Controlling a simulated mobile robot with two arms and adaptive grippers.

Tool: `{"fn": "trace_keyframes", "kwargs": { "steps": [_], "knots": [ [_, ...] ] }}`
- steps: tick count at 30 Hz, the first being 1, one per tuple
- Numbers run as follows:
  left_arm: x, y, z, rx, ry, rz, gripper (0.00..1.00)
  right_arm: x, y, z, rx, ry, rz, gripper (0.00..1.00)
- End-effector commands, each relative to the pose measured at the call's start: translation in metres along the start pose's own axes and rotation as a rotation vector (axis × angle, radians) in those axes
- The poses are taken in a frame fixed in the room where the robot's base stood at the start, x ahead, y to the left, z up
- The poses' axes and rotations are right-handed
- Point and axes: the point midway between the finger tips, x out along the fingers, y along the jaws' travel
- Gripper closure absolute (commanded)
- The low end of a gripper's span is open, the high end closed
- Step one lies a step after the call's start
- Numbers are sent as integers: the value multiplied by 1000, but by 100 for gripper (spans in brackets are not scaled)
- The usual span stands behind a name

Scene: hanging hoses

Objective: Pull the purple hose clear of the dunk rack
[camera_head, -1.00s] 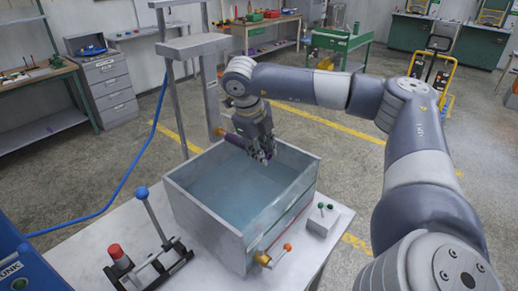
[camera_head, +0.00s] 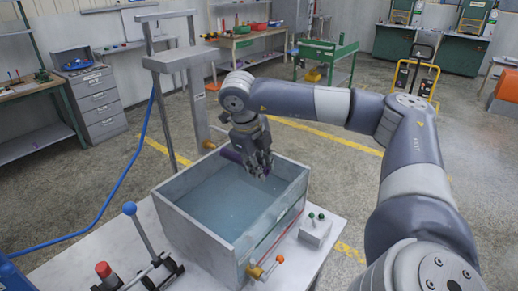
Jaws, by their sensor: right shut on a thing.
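The purple hose (camera_head: 231,155) shows only as a short length beside my right gripper (camera_head: 262,173). My right gripper points down over the back part of the water tank (camera_head: 178,227) and is shut on the hose. The fingers and wrist hide most of the hose, and its far end cannot be made out. The dunk rack (camera_head: 180,58), a grey frame with a top beam and uprights, stands behind and left of the tank. The hose is near the rack's right upright; I cannot tell whether they touch. My left gripper is not in view.
A lever stand with a blue knob (camera_head: 130,208) and a red-knobbed post (camera_head: 104,270) are at front left. An orange-tipped valve (camera_head: 268,268) and a small switch box (camera_head: 315,231) sit by the tank. A blue air line (camera_head: 115,190) hangs at left.

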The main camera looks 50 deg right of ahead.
Motion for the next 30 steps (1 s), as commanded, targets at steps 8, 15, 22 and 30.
{"fn": "trace_keyframes", "kwargs": {
  "steps": [8,15,22,30],
  "knots": [
    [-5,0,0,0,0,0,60,-8,-3,-7,1,0,1,100],
    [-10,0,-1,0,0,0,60,-17,-6,-17,1,0,0,100],
    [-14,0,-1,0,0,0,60,-26,-9,-26,1,0,1,100],
    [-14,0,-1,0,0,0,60,-29,-9,-30,0,0,0,100]
  ]
}}
